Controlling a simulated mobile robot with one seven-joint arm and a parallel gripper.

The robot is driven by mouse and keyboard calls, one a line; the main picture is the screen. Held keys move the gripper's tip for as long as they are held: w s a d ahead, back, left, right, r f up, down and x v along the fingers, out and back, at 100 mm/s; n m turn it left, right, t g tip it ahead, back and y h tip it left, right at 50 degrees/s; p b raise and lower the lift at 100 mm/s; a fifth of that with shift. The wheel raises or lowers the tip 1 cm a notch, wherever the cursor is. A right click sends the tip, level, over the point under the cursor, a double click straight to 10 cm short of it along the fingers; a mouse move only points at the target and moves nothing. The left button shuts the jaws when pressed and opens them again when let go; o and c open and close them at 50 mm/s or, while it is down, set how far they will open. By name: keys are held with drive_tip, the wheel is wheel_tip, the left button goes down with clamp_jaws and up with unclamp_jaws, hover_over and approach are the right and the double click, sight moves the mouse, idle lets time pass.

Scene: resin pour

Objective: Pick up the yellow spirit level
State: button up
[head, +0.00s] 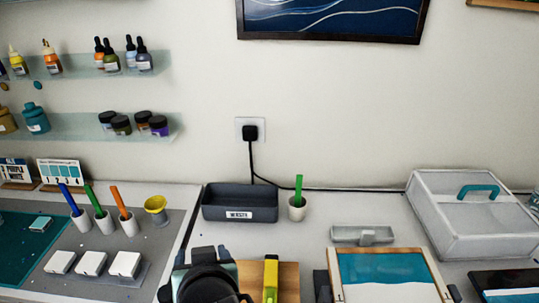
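The yellow spirit level (270,280) is at the bottom centre of the head view. It appears as a narrow yellow bar with a dark part near its lower end, on a light wooden board (289,279). Its lower end lies near the picture's bottom edge, so I cannot tell its full length. Nothing is seen touching it from above.
A wood-framed blue and white panel (388,268) lies to the right. Behind are a grey waste bin (240,202), a cup with a green stick (297,208) and a grey tray (362,234).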

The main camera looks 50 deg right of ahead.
sight(270, 301)
drive_tip(key=s+d+r+m+g+y+p, duration=0.1)
drive_tip(key=s+d+m+g+y+p, duration=0.15)
drive_tip(key=s+g+p, duration=0.75)
drive_tip(key=f+t+p, duration=0.1)
drive_tip(key=f, duration=0.1)
drive_tip(key=d+f+t+p, duration=0.1)
drive_tip(key=f, duration=0.1)
drive_tip(key=f+t+h+p, duration=0.1)
drive_tip(key=f, duration=0.2)
drive_tip(key=shift+s+d+p, duration=0.35)
drive_tip(key=shift+s+p, duration=0.05)
drive_tip(key=shift+p+x, duration=0.75)
drive_tip(key=shift+x, duration=2)
drive_tip(key=shift+d, duration=0.15)
drive_tip(key=shift+r, duration=0.1)
clamp_jaws()
